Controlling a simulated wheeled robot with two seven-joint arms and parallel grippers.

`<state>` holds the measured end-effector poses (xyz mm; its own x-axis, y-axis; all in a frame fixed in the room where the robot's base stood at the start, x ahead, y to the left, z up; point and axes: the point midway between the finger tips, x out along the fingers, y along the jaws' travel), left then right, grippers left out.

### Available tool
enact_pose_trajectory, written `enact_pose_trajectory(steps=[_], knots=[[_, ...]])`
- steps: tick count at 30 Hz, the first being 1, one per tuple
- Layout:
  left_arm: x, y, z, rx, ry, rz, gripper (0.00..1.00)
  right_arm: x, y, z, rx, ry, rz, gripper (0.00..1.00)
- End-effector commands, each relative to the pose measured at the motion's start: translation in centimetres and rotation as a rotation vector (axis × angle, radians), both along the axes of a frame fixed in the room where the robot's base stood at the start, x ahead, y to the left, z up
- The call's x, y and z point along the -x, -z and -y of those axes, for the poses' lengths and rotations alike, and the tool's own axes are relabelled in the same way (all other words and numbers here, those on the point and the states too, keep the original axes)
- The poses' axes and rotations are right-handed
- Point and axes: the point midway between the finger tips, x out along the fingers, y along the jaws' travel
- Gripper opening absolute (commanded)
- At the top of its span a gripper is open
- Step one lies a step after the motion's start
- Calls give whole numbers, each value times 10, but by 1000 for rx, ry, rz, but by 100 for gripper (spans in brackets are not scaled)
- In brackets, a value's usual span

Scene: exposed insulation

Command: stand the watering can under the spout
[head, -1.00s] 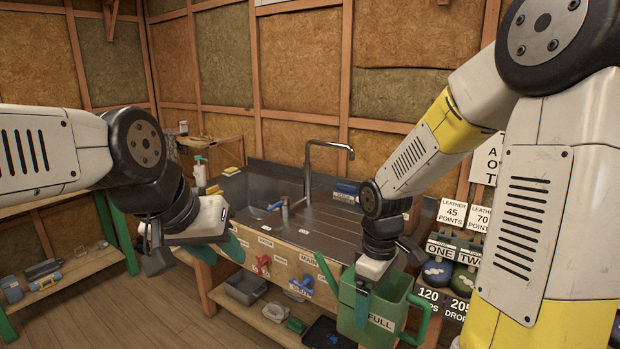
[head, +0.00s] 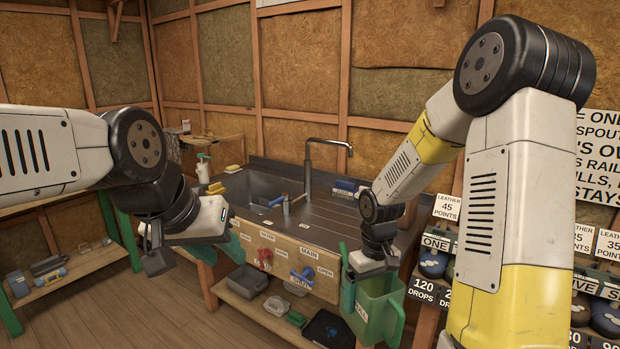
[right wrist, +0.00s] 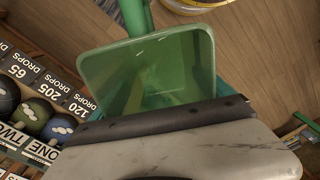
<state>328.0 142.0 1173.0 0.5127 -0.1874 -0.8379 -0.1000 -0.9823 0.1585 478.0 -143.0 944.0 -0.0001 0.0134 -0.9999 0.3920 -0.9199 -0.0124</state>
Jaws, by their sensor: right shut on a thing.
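The green watering can (head: 385,312) hangs upright in front of the counter's right part, below its top. My right gripper (head: 362,280) is shut on the can's near-left wall. The right wrist view shows the can's open top (right wrist: 155,75) beyond the gripper body, and the inside looks empty. The metal spout (head: 330,142) arches over the counter behind the sink, its tip up and left of the can. My left gripper (head: 190,255) is at the left, in front of the sink's left end. Its fingers are partly hidden, so I cannot tell whether it is open.
The sink counter (head: 330,215) has a front panel with a red valve handle (head: 265,258) and a blue one (head: 303,275). A low shelf (head: 260,308) below holds trays. Labelled racks with round items (head: 433,265) stand to the right. Bare floor lies at front left.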

Motion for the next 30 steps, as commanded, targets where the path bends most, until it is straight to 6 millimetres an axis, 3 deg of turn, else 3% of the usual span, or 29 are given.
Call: enact_pose_trajectory(steps=[9,17,20,27,30], knots=[[0,0,0,0,0,0,36,-38,42,10,11,363,-3,40],[0,0,0,0,0,0,36,-42,45,11,13,405,-1,40],[0,0,0,0,0,0,36,-40,56,10,12,404,-6,40],[0,0,0,0,0,0,36,-19,145,7,8,403,-18,40],[0,0,0,0,0,0,36,-9,174,9,11,404,-14,40]])
